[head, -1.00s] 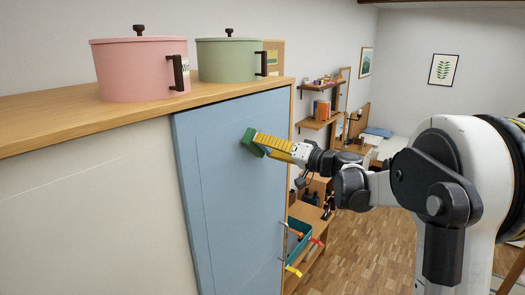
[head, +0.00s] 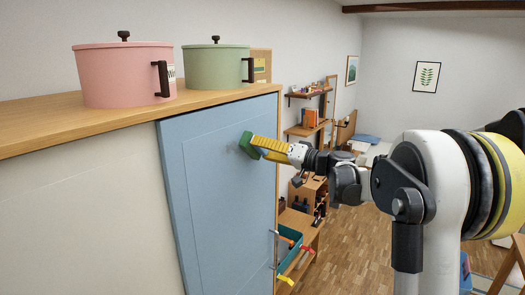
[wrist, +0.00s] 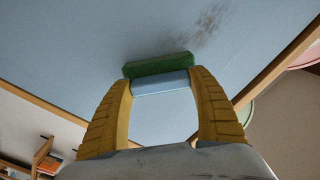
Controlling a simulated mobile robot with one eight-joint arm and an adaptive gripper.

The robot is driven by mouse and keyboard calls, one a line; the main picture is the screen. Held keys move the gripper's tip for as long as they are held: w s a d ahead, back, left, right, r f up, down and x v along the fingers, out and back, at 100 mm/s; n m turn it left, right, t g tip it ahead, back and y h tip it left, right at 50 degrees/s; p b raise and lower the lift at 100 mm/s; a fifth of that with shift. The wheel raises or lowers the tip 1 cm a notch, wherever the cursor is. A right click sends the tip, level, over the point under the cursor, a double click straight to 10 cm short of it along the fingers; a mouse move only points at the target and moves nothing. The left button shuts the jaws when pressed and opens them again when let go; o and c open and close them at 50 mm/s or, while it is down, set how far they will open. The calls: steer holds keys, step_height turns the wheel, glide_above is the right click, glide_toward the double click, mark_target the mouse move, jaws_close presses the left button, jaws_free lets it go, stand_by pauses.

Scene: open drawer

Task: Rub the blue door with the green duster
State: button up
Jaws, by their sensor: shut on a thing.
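The blue door (head: 215,215) is the upright panel under the wooden top. It fills the upper part of the wrist view (wrist: 60,40), with a dark smudge (wrist: 208,24) on its surface beyond the duster. The green duster (head: 248,146) is at the upper part of the door and appears to touch it. In the wrist view its green pad (wrist: 158,65) lies along the door, and its light blue back (wrist: 160,84) is between the yellow fingers. My gripper (wrist: 163,88) is shut on the duster. In the head view my gripper (head: 262,149) reaches in from the right.
A pink pot (head: 125,78) and a green pot (head: 214,68) stand on the wooden top (head: 40,125) above the door. A low shelf with a teal bin (head: 290,245) is right of the cabinet, below my arm. Wood floor lies open further right.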

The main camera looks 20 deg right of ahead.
steer(key=shift+s+a+b, duration=0.2)
steer(key=shift+s+a, duration=1.15)
steer(key=shift+a, duration=0.5)
steer(key=shift+s+a+b, duration=0.25)
steer(key=shift+s+a, duration=1.1)
steer(key=shift+a, duration=0.5)
steer(key=shift+s+a+b, duration=0.2)
steer(key=shift+s+a, duration=1.15)
steer(key=shift+a, duration=0.5)
steer(key=shift+w+d, duration=0.1)
steer(key=shift+w, duration=0.05)
steer(key=shift+w+d+b, duration=0.35)
steer(key=shift+w+d, duration=1)
steer(key=shift+d, duration=0.55)
steer(key=shift+w+d+b, duration=0.3)
steer(key=shift+w+d, duration=1.05)
steer(key=shift+d, duration=0.55)
steer(key=shift+w+d+b, duration=0.35)
steer(key=shift+w+d, duration=1)
steer(key=shift+d, duration=0.55)
steer(key=shift+s+a, duration=1.4)
steer(key=shift+a, duration=0.55)
steer(key=shift+s+a, duration=1.35)
steer(key=shift+a, duration=0.55)
steer(key=shift+s+a, duration=1.4)
steer(key=shift+a, duration=0.55)
steer(key=shift+v, duration=2.9)
